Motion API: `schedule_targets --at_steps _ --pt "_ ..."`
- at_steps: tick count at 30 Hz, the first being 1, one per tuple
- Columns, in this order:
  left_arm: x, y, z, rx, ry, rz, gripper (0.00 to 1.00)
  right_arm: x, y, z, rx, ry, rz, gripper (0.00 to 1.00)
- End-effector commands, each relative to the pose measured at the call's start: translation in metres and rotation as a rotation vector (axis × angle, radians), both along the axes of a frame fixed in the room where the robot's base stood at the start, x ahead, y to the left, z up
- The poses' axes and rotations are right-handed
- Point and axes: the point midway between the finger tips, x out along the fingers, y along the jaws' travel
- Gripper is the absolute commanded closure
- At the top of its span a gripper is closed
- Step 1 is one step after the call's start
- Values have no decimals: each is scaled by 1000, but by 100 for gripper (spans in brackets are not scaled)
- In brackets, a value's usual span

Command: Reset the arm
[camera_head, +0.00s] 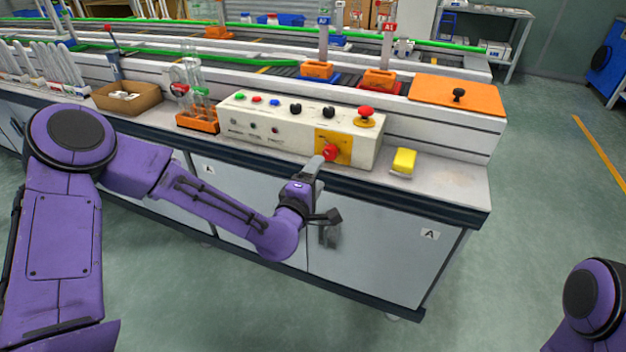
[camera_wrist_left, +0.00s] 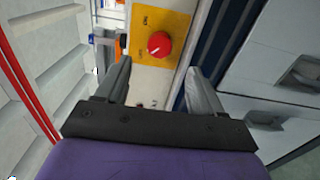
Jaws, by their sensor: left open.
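My purple left arm reaches in from the left in the head view. Its left gripper (camera_head: 322,200) is in front of the bench edge, near the red knob (camera_head: 328,152) on the yellow plate of the control box (camera_head: 275,133). In the left wrist view the left gripper (camera_wrist_left: 157,88) has its two fingers spread apart with nothing between them. The red knob (camera_wrist_left: 159,44) shows beyond the fingertips, apart from them. My right gripper is out of view; only part of my right arm shows at the lower right of the head view.
A yellow block (camera_head: 403,162) lies right of the box. An orange rack (camera_head: 197,122) with glass tubes and a brown cardboard box (camera_head: 127,98) stand to its left. The floor before the cabinets (camera_head: 365,255) is clear.

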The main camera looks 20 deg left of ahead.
Motion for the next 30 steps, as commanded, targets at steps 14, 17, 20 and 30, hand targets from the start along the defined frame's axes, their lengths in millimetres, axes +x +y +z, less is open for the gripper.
schedule_targets --at_steps 14,17,20,30 --pt "-17 1 0 0 0 0 32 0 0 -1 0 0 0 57" --pt "-17 0 0 0 0 0 32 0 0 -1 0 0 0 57" --pt "-18 -1 -5 63 21 -8 32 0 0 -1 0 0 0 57" --pt "-192 37 -190 720 823 -207 32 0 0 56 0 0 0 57"
